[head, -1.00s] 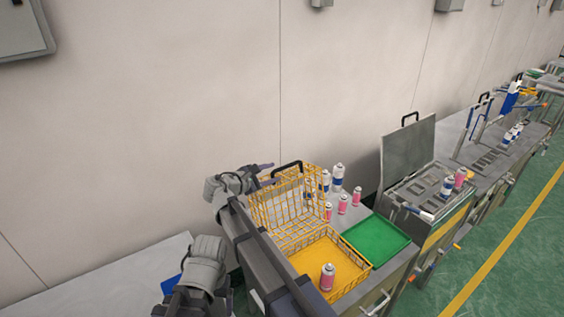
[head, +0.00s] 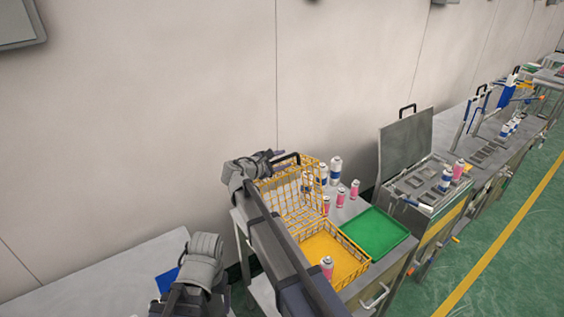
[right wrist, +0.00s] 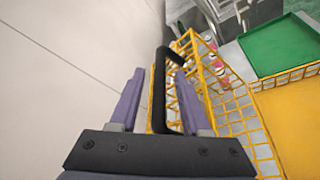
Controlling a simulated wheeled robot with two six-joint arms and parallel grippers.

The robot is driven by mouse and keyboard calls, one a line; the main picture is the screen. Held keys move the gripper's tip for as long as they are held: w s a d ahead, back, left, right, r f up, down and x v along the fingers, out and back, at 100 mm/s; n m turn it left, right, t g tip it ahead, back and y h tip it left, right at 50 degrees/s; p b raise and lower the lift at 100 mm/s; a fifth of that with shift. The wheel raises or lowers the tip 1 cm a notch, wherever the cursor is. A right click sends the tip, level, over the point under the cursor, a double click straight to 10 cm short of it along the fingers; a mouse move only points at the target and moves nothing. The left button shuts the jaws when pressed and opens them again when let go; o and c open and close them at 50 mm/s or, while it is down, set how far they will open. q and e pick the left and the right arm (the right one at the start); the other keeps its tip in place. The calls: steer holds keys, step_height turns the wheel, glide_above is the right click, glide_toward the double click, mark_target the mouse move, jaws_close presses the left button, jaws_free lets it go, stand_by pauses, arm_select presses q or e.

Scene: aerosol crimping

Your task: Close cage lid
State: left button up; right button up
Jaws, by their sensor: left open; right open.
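The yellow wire cage (head: 325,258) stands open on the table, with a pink-and-white can (head: 327,267) in its front corner. Its wire lid (head: 290,200) is raised at the back left, and the black lid handle (head: 288,156) is at its top edge. My right gripper (head: 277,156) is at the handle. In the right wrist view its purple fingers (right wrist: 160,100) are apart, with the black handle (right wrist: 160,92) between them and not clamped. The wire lid (right wrist: 215,95) is to their right. My left arm is at the lower left; its fingers do not show.
A green tray (head: 375,233) lies right of the cage. Several cans (head: 335,170) stand behind the cage and tray. A machine with a raised grey lid (head: 406,145) stands further right. The wall is close behind. A low table (head: 80,282) is at the left.

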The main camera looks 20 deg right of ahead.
steer(key=shift+c, duration=0.3)
jaws_close()
stand_by(1.1)
